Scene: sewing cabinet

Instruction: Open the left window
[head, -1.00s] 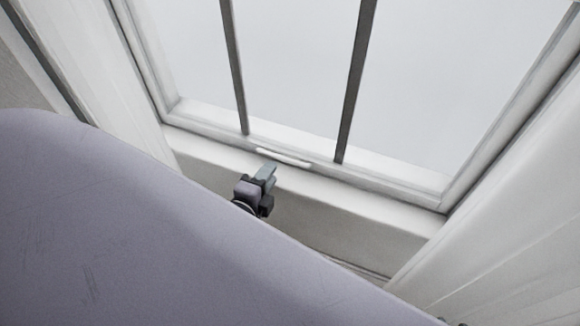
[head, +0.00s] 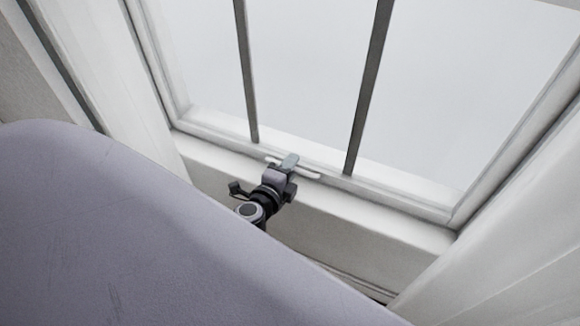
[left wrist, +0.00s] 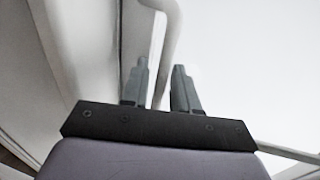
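The window (head: 310,80) has a white frame and two dark vertical bars, and its lower sash looks closed. A white bar handle (head: 308,174) runs along its bottom rail. My left gripper (head: 290,160) is at the left-middle part of this handle, and its fingers cover part of it. In the left wrist view, the two grey fingers of my left gripper (left wrist: 160,66) stand apart. The white curved handle (left wrist: 172,38) runs down between them. I cannot tell whether either finger touches it. My right gripper is not in view.
A white sill (head: 370,215) runs below the window. White side panels stand at the left (head: 95,70) and right (head: 510,230) of the opening. A large lilac part of my own body hides the lower left of the head view.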

